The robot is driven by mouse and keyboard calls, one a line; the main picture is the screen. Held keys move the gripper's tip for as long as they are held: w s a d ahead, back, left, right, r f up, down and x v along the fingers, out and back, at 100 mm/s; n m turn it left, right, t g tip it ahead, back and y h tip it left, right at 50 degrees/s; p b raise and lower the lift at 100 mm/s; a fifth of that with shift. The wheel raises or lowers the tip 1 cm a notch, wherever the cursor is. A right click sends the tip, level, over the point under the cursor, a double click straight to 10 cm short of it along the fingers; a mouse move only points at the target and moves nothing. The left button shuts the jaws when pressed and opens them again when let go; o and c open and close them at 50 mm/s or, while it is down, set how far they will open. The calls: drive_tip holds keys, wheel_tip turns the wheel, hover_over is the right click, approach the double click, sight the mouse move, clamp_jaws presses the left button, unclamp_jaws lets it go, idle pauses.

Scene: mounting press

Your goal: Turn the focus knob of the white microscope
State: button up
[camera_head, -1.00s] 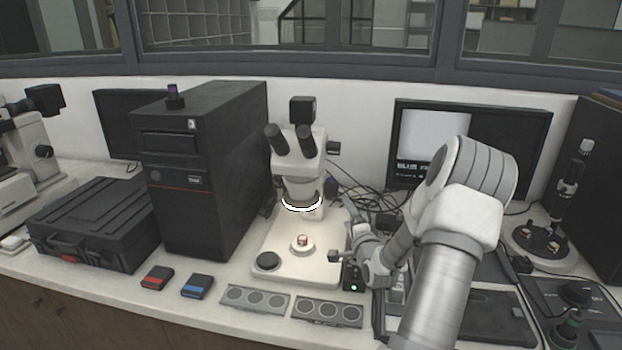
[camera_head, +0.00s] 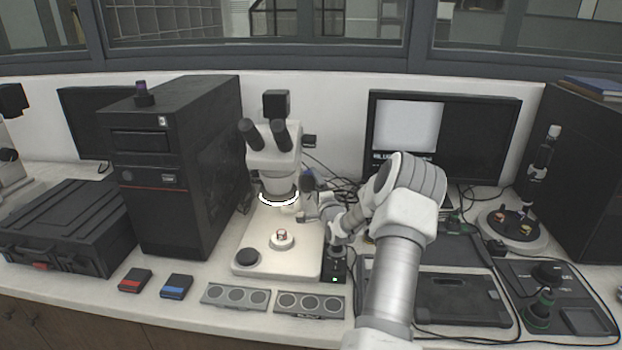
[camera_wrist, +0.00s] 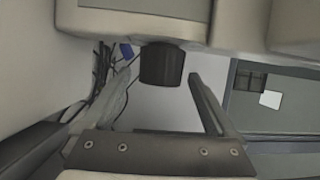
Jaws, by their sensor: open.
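The white microscope (camera_head: 273,160) stands on its pale base (camera_head: 263,262) in the middle of the bench, with a lit ring under its head. My gripper (camera_head: 306,208) is at the right side of its column. In the wrist view the dark focus knob (camera_wrist: 161,64) sticks out of the pale microscope body. The open fingers of my gripper (camera_wrist: 161,82) point at the knob, one at each side of it. Contact cannot be made out. In the head view the knob shows small and dark (camera_head: 308,181) by the column.
A black computer tower (camera_head: 190,170) stands left of the microscope. A monitor (camera_head: 470,140) and cables are behind my arm. A small black box with a green light (camera_head: 334,266) sits at the base's right edge. Two grey panels (camera_head: 236,297) lie in front.

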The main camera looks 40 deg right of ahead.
drive_tip(key=shift+x, duration=2.4)
drive_tip(key=shift+a, duration=0.1)
drive_tip(key=c, duration=1.4)
